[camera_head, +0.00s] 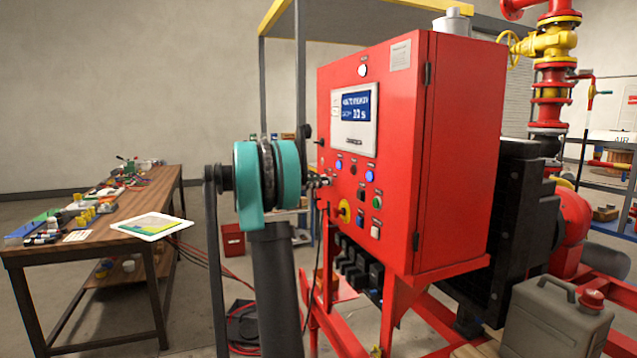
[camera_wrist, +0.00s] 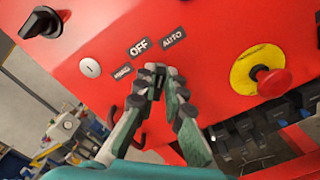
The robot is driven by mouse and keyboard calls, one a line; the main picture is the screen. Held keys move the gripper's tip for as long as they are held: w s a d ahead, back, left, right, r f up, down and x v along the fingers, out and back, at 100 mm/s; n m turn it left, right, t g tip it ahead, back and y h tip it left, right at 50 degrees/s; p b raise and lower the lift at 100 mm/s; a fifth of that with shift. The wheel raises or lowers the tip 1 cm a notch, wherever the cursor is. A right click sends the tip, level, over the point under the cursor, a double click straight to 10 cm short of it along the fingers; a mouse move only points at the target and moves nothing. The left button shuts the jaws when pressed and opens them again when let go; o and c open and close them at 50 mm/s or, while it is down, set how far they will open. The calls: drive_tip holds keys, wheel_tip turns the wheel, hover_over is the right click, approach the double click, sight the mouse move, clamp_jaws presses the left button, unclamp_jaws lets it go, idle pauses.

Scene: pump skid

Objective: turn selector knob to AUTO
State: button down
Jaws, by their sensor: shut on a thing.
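The red control cabinet (camera_head: 455,150) stands at the centre right in the head view, and its front panel (camera_wrist: 215,25) fills much of the wrist view. Labels HAND (camera_wrist: 122,72), OFF (camera_wrist: 139,46) and AUTO (camera_wrist: 173,37) are fanned out on the panel. My gripper (camera_wrist: 157,82) has its fingertips just below these labels, closed around the selector knob. The fingers hide nearly all of the knob, so I cannot tell which label it points to. In the head view my gripper (camera_head: 319,182) reaches the panel's left part from the side.
A yellow-backed red emergency stop (camera_wrist: 271,81) sits to the right of my fingers. A black handle (camera_wrist: 43,22) and a key lock (camera_wrist: 90,67) are at the left. A wooden table (camera_head: 160,200) with tools stands at the left in the head view.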

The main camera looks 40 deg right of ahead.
drive_tip(key=shift+m, duration=0.5)
drive_tip(key=c, duration=1.6)
unclamp_jaws()
drive_tip(key=v, duration=1.2)
